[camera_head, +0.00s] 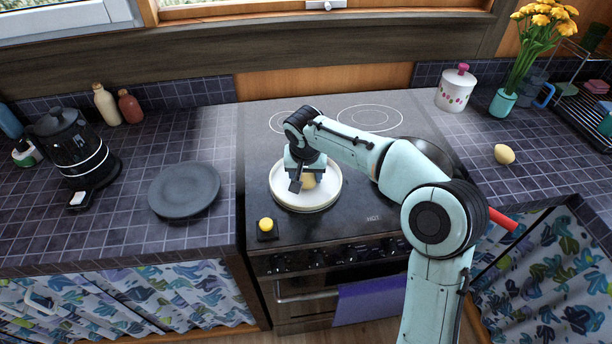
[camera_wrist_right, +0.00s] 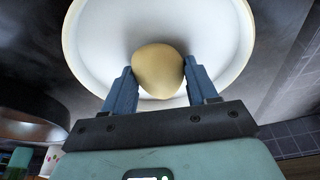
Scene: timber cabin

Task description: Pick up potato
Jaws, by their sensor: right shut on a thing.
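My right gripper (camera_head: 299,180) is over a white plate (camera_head: 281,197) on the dark stovetop. Its fingers are shut on a potato (camera_head: 310,181), which is tan and rounded. In the right wrist view the potato (camera_wrist_right: 158,70) sits between the two blue fingers (camera_wrist_right: 160,88), with the white plate (camera_wrist_right: 100,45) behind it. I cannot tell whether the potato touches the plate. Part of the potato is hidden by the gripper in the head view. My left gripper is not in view.
A yellowish potato-like item (camera_head: 504,154) lies on the right counter. A dark pan (camera_head: 440,156) with a red handle is partly behind my arm. A dark plate (camera_head: 184,190) and a kettle (camera_head: 75,145) stand on the left counter. A yellow-topped object (camera_head: 266,225) is at the stove's front left.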

